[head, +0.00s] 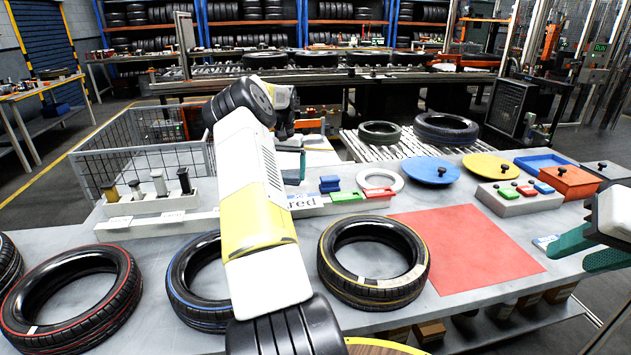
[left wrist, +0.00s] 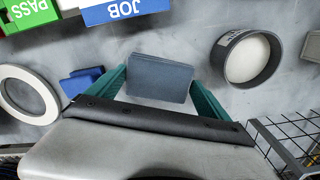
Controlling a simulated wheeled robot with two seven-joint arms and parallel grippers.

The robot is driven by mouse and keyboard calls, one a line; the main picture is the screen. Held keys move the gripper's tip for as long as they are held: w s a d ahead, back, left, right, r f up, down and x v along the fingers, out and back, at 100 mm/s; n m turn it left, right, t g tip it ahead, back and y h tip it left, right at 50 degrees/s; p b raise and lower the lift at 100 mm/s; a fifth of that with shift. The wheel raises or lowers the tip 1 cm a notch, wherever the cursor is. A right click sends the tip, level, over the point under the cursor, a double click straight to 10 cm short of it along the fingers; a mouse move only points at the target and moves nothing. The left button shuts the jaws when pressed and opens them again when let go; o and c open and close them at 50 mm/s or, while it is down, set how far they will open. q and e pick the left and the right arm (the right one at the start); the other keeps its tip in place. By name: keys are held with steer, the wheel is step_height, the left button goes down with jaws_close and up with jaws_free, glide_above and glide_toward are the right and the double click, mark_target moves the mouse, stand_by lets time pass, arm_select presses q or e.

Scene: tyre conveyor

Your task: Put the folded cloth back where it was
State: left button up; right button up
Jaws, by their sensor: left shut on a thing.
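The folded cloth (left wrist: 160,78) is a flat blue-grey rectangle with rounded corners. In the left wrist view it lies between the two teal fingers of my left gripper (left wrist: 158,92), which is shut on it. In the head view my left gripper (head: 297,160) is beyond the front row of tyres, near the wire basket, and my arm hides part of it. I cannot tell whether the cloth touches the grey surface below it. My right gripper (head: 578,256) is at the right edge of the head view, with its teal fingers apart and nothing seen between them.
A white ring (head: 380,180), small blue blocks (head: 330,184) and a round dark cup with a white inside (left wrist: 248,57) are near the left gripper. A wire basket (head: 95,166) stands left. The red mat (head: 465,246) is bare.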

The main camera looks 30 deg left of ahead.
arm_select(q)
steer(key=shift+f, duration=2.65)
steer(key=shift+f, duration=0.15)
steer(key=o, duration=1.1)
steer(key=shift+c, duration=0.2)
